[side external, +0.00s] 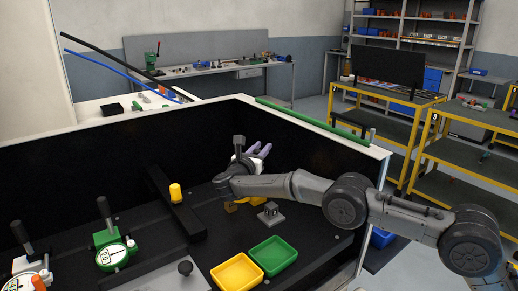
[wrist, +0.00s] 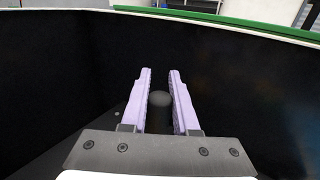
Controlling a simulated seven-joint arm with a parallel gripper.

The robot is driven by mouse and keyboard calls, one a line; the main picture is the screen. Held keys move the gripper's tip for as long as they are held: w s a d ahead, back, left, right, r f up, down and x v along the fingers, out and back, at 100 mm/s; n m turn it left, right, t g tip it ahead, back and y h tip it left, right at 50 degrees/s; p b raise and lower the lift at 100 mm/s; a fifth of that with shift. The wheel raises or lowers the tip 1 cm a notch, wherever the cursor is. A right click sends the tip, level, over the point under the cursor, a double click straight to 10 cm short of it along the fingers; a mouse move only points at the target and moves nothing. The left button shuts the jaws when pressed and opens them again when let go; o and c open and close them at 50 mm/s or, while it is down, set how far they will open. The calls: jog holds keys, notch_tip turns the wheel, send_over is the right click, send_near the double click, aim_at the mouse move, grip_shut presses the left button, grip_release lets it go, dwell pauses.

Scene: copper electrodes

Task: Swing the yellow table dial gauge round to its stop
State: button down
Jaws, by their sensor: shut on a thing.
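My gripper (side external: 262,150) is at the back of the black-walled bench, its lilac fingers pointing toward the far wall. In the wrist view the fingers (wrist: 160,88) stand on either side of a dark round-topped post (wrist: 160,99), and they are shut on it. The post looks like a gauge handle; its lower part is hidden behind the gripper body. A patch of yellow (side external: 252,201) shows below my wrist, likely the yellow table dial gauge. My arm hides most of it, so its dial and the stop cannot be made out.
A green dial gauge (side external: 111,249) and a white-orange one (side external: 32,279) stand at left. A black bar with a yellow knob (side external: 175,193) lies left of my gripper. A grey block (side external: 270,214), yellow tray (side external: 236,273) and green tray (side external: 273,255) are in front.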

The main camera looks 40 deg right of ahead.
jog(key=shift+s+d+m+g+h, duration=0.15)
jog(key=shift+m+g+h, duration=0.45)
jog(key=shift+g, duration=0.4)
jog(key=shift+s+d+m+g+h, duration=0.15)
jog(key=shift+m+g+h, duration=0.25)
jog(key=shift+m+g, duration=0.5)
jog(key=shift+s+r+m+g, duration=0.15)
jog(key=shift+m+g, duration=0.25)
jog(key=shift+g, duration=0.4)
jog(key=c, duration=0.7)
grip_release()
jog(key=shift+a, duration=0.1)
jog(key=shift+v, duration=3.65)
jog(key=shift+f, duration=0.25)
